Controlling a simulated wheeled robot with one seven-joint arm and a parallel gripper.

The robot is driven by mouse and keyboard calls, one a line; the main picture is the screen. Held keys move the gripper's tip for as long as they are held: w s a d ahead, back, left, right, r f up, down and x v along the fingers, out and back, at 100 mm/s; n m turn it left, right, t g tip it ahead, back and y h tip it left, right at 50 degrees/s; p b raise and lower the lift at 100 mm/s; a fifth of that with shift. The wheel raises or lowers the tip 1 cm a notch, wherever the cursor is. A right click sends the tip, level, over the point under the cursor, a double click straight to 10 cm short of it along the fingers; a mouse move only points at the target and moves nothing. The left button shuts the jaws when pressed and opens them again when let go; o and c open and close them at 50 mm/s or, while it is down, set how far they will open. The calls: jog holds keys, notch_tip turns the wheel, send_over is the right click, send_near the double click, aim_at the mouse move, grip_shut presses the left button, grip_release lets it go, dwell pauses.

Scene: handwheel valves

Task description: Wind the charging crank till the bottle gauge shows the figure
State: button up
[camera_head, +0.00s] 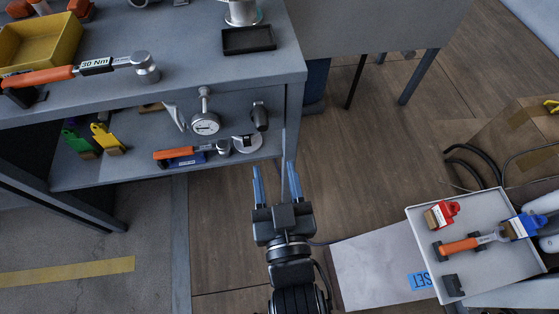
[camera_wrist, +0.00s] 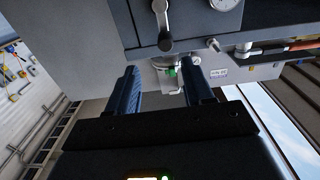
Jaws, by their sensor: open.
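A round white-faced gauge (camera_head: 206,123) shows at the bench front in the head view; its reading is too small to tell. A dark knob or handle (camera_head: 260,116) is to its right. In the wrist view, a silver crank arm with a dark end knob (camera_wrist: 165,42) is on a grey face. Part of a dial (camera_wrist: 222,4) is beside it, cut by the top edge. My gripper (camera_head: 273,178) is open and empty, its blue fingers (camera_wrist: 163,90) pointing toward the grey face. It is apart from the knob, below and right of it in the head view.
The workbench (camera_head: 190,82) holds a yellow bin (camera_head: 40,42) and an orange-handled torque wrench (camera_head: 90,68). Its lower shelf has coloured clamps or locks (camera_head: 105,137) and another orange tool (camera_head: 178,154). A tray of tools (camera_head: 480,270) is at right.

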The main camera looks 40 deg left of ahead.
aim_at(263, 129)
jog(key=b+x, duration=0.2)
jog(key=x, duration=0.3)
jog(key=b+x, duration=0.3)
jog(key=x, duration=0.2)
jog(key=shift+a+r+b, duration=0.1)
jog(key=shift+a+b, duration=0.2)
jog(key=shift+a, duration=0.2)
jog(key=shift+s+d+r, duration=0.1)
jog(key=shift+s, duration=0.05)
jog(key=c, duration=0.9)
